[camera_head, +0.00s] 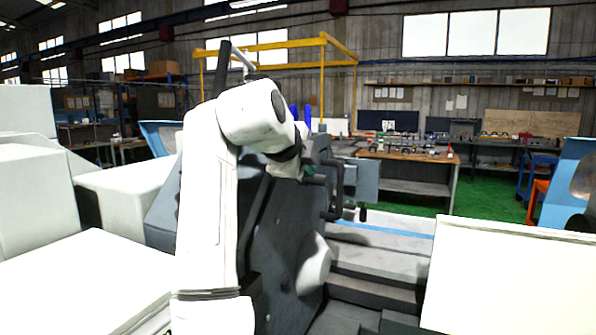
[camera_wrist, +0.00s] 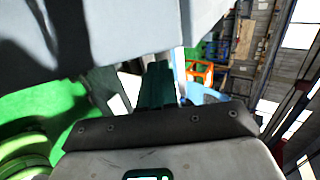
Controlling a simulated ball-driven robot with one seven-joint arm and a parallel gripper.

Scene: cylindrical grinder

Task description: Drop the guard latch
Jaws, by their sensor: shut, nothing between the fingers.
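My gripper (camera_head: 309,171) is at the end of my white arm, in front of the dark grey machine housing (camera_head: 285,235). In the wrist view its dark green fingers (camera_wrist: 157,82) are together and hold nothing. A dark bent handle (camera_head: 337,188) stands out from the housing just right of my gripper. I cannot tell whether this handle is the guard latch, or whether my gripper touches it. In the wrist view a pale grey block (camera_wrist: 125,25) fills the top left, close beyond the fingertips. My arm hides part of the housing.
White machine covers (camera_head: 75,275) lie at the left, and another white panel (camera_head: 515,275) at the front right. Stepped grey machine ways (camera_head: 380,260) run between. A wooden workbench (camera_head: 410,158) stands behind on green floor (camera_head: 490,205). Yellow-green rings (camera_wrist: 22,155) show in the wrist view.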

